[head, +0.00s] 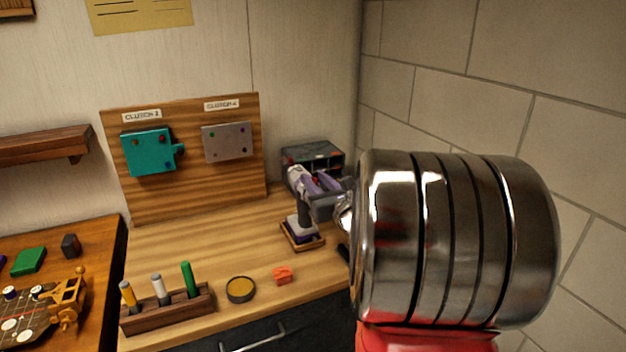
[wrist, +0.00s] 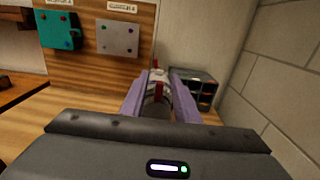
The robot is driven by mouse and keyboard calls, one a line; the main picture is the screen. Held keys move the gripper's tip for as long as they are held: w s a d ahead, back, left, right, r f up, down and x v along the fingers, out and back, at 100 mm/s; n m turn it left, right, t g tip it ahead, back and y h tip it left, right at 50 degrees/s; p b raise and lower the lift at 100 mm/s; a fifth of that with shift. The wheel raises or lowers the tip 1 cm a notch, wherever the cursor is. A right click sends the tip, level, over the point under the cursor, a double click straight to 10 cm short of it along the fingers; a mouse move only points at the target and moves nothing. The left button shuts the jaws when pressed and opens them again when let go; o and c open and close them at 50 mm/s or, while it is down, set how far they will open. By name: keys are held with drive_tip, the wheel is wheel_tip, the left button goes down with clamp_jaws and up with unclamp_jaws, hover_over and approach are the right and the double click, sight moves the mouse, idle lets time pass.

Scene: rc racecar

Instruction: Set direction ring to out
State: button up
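A cordless screwdriver (head: 304,220) with a dark handle and a white and purple foot stands upright on a small wooden base on the workbench. Its head is partly hidden by my gripper in the head view. My gripper (head: 312,181) has purple fingers and reaches in from the right at the height of the tool's head. In the wrist view, the fingers of my gripper (wrist: 159,84) lie on both sides of the tool's grey-white head (wrist: 154,91), which has a red mark. I cannot tell whether they touch it. The direction ring's setting is not readable.
A grey and black box (head: 314,153) stands behind the tool, near the brick wall. A wooden panel (head: 190,190) holds a teal plate and a grey plate. A pen rack (head: 168,311), a round tin (head: 240,289) and an orange block (head: 283,275) lie along the front.

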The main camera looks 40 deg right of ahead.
drive_tip(key=shift+w+d, duration=0.1)
drive_tip(key=shift+w, duration=0.35)
clamp_jaws()
